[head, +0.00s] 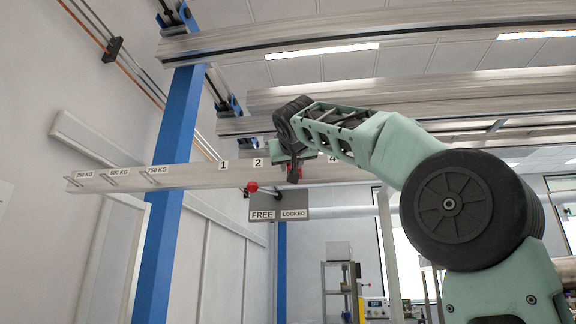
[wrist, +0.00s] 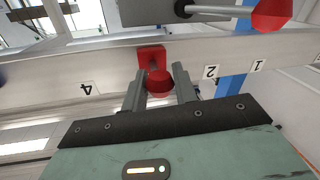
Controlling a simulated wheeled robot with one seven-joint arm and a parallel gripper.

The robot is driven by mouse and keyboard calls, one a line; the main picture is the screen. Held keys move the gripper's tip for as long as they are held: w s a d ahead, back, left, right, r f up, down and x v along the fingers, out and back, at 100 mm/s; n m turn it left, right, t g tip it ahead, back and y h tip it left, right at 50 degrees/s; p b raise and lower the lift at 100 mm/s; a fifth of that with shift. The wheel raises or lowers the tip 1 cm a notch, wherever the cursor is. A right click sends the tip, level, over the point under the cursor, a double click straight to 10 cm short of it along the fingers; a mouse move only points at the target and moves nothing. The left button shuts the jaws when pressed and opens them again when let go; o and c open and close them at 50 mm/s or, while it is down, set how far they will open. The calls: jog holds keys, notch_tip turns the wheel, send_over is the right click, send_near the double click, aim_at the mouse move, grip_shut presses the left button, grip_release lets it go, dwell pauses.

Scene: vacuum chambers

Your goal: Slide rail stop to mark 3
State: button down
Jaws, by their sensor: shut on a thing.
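The red rail stop (wrist: 151,57) sits on the pale rail (wrist: 115,60), and its round red knob (wrist: 159,82) faces my gripper. In the wrist view, which is upside down, the stop is between mark 4 (wrist: 86,88) and mark 2 (wrist: 211,72). No label 3 is visible there; the stop and fingers cover part of that stretch. My gripper (wrist: 159,88) has a finger on each side of the knob and is shut on it. In the head view my gripper (head: 292,165) hides most of the stop, and the rail (head: 200,177) runs leftward with mark 1 (head: 223,166).
A grey FREE/LOCKED plate (head: 279,214) hangs below the rail with a red-knobbed lever (head: 252,187) at its left, over FREE. Weight labels (head: 120,175) mark the rail's left part. A blue post (head: 172,190) stands beside the rail. Other beams (head: 300,35) lie above.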

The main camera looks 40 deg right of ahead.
jog(key=c, duration=1.1)
grip_release()
jog(key=shift+c, duration=0.2)
jog(key=b+v, duration=0.4)
jog(key=v, duration=1.3)
jog(key=shift+s+b, duration=0.25)
jog(key=shift+b, duration=0.15)
jog(key=shift+a, duration=0.15)
